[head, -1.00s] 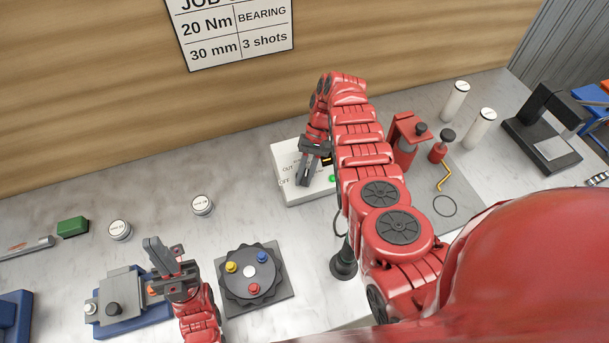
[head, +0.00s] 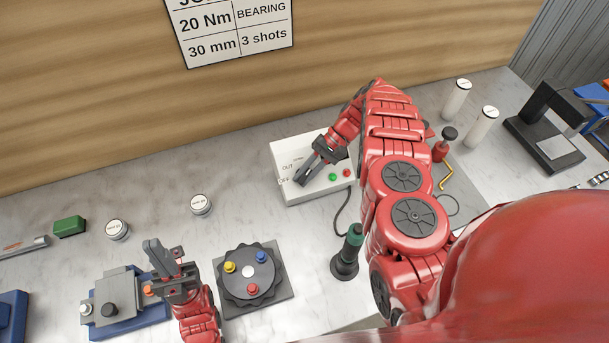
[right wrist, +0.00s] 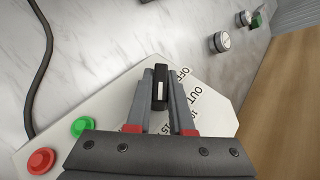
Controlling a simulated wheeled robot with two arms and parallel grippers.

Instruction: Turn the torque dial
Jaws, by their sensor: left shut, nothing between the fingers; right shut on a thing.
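The torque dial (right wrist: 160,88) is a small black knob with a white mark, on the white control box (head: 285,158). In the right wrist view it sits between the two fingers of my right gripper (right wrist: 160,84), which is shut on it. In the head view my right gripper (head: 302,178) reaches down onto the left part of the box and hides the dial. Printed labels, OUT and OFF among them, lie beside the dial. My left gripper (head: 158,252) is shut and empty, above the blue fixture (head: 130,322) at the lower left.
A green button (head: 333,177) and a red button (head: 346,173) are on the box's right side. A green-topped driver (head: 350,250) stands in front of it. A black turntable (head: 233,298) with coloured knobs lies left of that. Bare bench lies between turntable and box.

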